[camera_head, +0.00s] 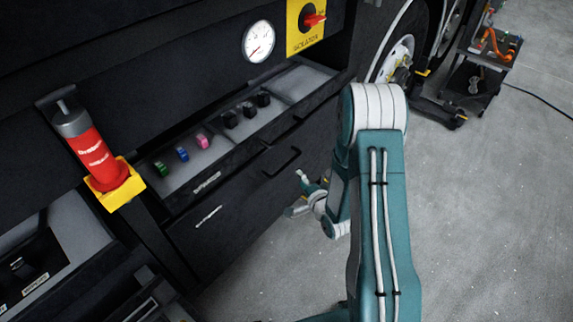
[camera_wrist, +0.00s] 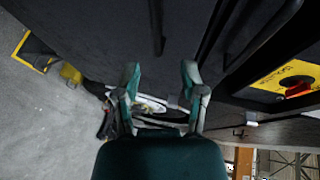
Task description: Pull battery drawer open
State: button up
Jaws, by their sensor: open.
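The dark lower drawer front (camera_head: 240,205) sits closed below an open upper tray in the head view; its small label is too blurred to read surely. Its black bar handle (camera_head: 282,162) is on the right part of the front. My gripper (camera_head: 304,190) is below and right of that handle, near the drawer front, partly hidden by my arm. In the wrist view my gripper (camera_wrist: 160,76) has its two fingers spread with nothing between them. A dark bar handle (camera_wrist: 157,27) shows ahead of the fingertips on the dark panel, apart from them.
The upper tray (camera_head: 222,152) holds green, blue, pink and black items. A red cylinder (camera_head: 93,150) stands in a yellow holder at left. A gauge (camera_head: 258,41) and yellow isolator panel (camera_head: 305,24) are above.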

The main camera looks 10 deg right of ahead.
aim_at(288, 163)
jog(key=shift+m, duration=0.3)
jog(key=x, duration=1)
jog(key=shift+w+f, duration=0.15)
jog(key=shift+f, duration=0.15)
grip_shut()
